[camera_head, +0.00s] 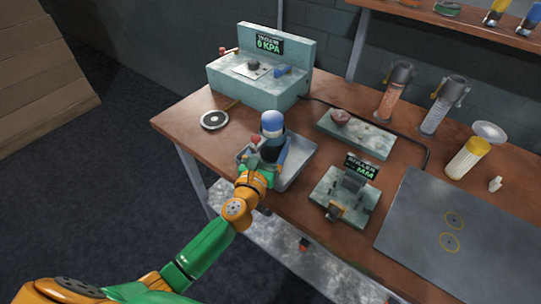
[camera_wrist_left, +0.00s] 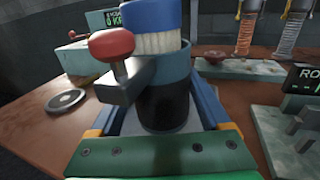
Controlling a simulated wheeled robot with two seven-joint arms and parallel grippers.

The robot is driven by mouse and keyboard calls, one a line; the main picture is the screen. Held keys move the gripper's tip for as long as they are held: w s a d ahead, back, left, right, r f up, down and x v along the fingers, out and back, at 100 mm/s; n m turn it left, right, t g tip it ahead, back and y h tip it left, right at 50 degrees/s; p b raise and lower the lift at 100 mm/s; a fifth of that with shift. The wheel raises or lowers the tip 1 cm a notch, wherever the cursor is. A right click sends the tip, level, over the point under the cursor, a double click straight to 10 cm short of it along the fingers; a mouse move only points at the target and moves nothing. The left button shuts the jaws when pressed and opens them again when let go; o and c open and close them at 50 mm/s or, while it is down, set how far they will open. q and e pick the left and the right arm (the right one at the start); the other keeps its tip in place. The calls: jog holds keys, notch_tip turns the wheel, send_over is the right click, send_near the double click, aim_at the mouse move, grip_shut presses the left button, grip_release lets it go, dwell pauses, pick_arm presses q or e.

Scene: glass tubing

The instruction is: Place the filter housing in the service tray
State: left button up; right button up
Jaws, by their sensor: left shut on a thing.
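The filter housing (camera_head: 271,148) is a dark cup with a blue-grey rim and a side arm ending in a red knob. A white pleated filter with a blue cap (camera_head: 272,121) stands in its top. The housing also shows upright in the left wrist view (camera_wrist_left: 165,100). My left gripper (camera_head: 264,165) is shut on it, with a blue finger on each side. The grey metal service tray (camera_head: 302,158) is beneath and around the housing in the head view. I cannot tell whether the housing's base touches the tray floor. My right gripper is not in view.
A pressure tester reading 0 KPA (camera_head: 235,75) stands behind. A round disc (camera_head: 214,120) lies left of the tray. A roller gauge (camera_head: 345,195) stands close on the right, and a slab with a small bowl (camera_head: 355,135) behind. A grey mat (camera_head: 450,230) lies farther right.

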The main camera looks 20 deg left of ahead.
aim_at(267, 159)
pick_arm(q)
jog(key=f+b, duration=0.3)
jog(key=f, duration=0.1)
jog(key=shift+w+a, duration=0.15)
jog(key=shift+a, duration=0.15)
jog(key=shift+r, duration=0.15)
jog(key=o, duration=1.3)
jog(key=shift+o, duration=0.2)
jog(key=shift+p, duration=0.35)
jog(key=s+b, duration=0.1)
jog(key=s, duration=1.1)
jog(key=shift+a, duration=0.15)
